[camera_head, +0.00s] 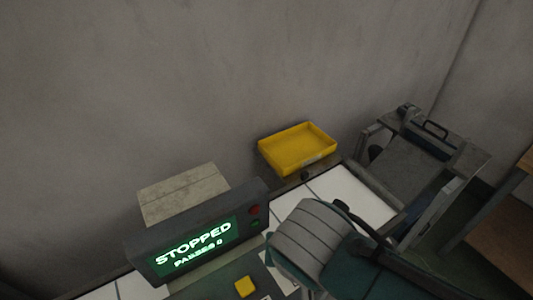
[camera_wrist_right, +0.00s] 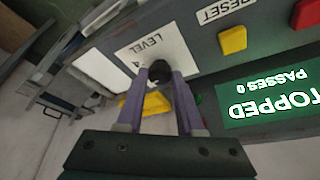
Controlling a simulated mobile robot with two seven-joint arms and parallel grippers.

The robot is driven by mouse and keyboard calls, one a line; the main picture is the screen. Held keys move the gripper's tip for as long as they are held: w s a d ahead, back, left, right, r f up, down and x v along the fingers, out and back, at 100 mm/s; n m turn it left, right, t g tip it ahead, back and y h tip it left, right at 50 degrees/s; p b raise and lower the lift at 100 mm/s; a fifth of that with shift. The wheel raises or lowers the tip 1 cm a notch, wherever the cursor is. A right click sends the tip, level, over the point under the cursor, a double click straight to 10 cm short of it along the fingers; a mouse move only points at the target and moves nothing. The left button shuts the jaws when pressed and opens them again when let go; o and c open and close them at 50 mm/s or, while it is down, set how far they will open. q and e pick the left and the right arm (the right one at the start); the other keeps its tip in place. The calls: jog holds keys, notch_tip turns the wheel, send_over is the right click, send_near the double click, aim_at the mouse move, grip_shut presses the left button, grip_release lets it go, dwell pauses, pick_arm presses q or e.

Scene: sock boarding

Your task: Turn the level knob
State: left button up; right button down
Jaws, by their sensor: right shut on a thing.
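The black level knob (camera_wrist_right: 160,72) sits on a white plate marked LEVEL (camera_wrist_right: 150,50) on the grey control panel, in the right wrist view. My right gripper (camera_wrist_right: 160,80) has its two purple fingers on either side of the knob and is shut on it. In the head view my right arm covers that part of the panel, so the knob is hidden there. The panel's green display (camera_head: 195,248) reads STOPPED and PASSES 0. My left gripper is in neither view.
A yellow button (camera_wrist_right: 232,40) marked RESET and a red button (camera_wrist_right: 305,14) are beside the knob plate. A yellow tray (camera_head: 297,148) stands behind the panel. A cardboard-coloured box (camera_head: 183,194) is behind the display. A grey wheeled cart-like frame (camera_head: 420,150) stands at the right.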

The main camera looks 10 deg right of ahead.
jog(key=c, duration=0.5)
grip_release()
jog(key=shift+c, duration=0.2)
jog(key=shift+s+r, duration=0.1)
jog(key=shift+r, duration=0.35)
jog(key=d+p+v, duration=0.1)
jog(key=p+v, duration=0.1)
jog(key=v, duration=0.7)
jog(key=shift+a, duration=0.5)
jog(key=shift+s, duration=0.1)
